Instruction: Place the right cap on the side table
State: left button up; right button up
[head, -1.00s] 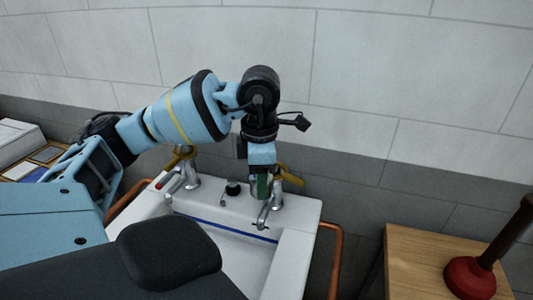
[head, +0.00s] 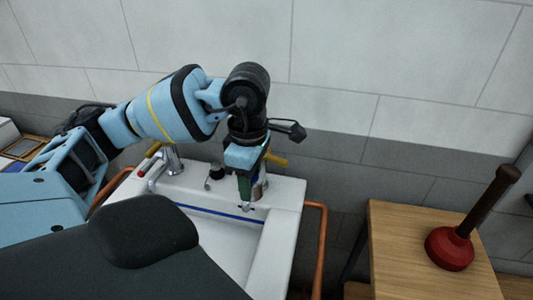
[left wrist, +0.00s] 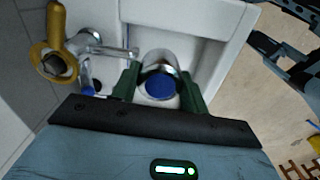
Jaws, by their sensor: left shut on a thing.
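My left gripper (head: 252,185) hangs over the back right of the white sink, in front of the right tap. In the left wrist view its green fingers (left wrist: 160,88) are shut on the right cap (left wrist: 145,60), a shiny chrome piece with a blue disc (left wrist: 159,86). A little of the cap's chrome (head: 260,186) shows in the head view, mostly behind the fingers. The right tap, with its yellow-brown handle (left wrist: 56,20), stands beside the cap and looks apart from it. The side table (head: 397,245) has a wooden top and stands right of the sink. My right gripper is not seen.
A plunger with a red cup (head: 449,249) stands on the side table's right part; the left and front of the top are bare. A copper pipe (head: 318,250) runs between sink and table. The left tap (head: 172,160) and a tiled wall (head: 350,50) are behind.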

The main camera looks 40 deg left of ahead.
pick_arm(q)
jog(key=d+f+m, duration=0.4)
jog(key=d+m, duration=0.1)
jog(key=m, duration=0.6)
jog(key=s+d+f+m, duration=0.1)
jog(key=d+f+m, duration=0.3)
jog(key=m, duration=0.8)
jog(key=shift+d, duration=1.2)
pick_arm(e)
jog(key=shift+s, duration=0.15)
pick_arm(q)
jog(key=shift+s, duration=0.2)
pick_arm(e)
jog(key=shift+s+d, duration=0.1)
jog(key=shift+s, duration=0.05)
